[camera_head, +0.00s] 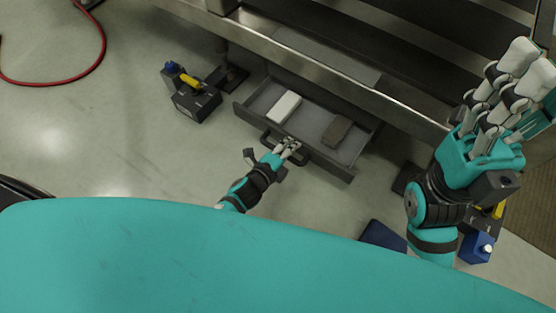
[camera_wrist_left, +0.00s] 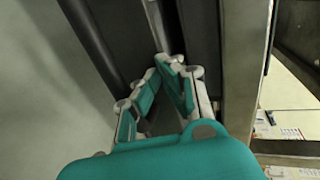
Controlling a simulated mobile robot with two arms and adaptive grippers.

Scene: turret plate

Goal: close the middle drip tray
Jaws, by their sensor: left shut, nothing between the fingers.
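The middle drip tray (camera_head: 313,121) is a grey drawer. In the head view it is pulled out from under the steel frame, with its dark bar handle (camera_head: 267,139) on the front. My left gripper (camera_head: 291,144) is shut and empty at the middle of the tray front, by the handle. I cannot tell whether it touches. In the left wrist view its fingertips (camera_wrist_left: 170,66) come together near a dark vertical surface. My right gripper (camera_head: 528,68) is raised at the right, well away from the tray, with its fingers apart and empty.
A white block (camera_head: 284,107) and a brown block (camera_head: 337,130) lie in the tray. The steel frame edge (camera_head: 330,77) runs above it. A dark device with a yellow part (camera_head: 196,101) stands on the floor at left. A red hose (camera_head: 92,62) lies farther left.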

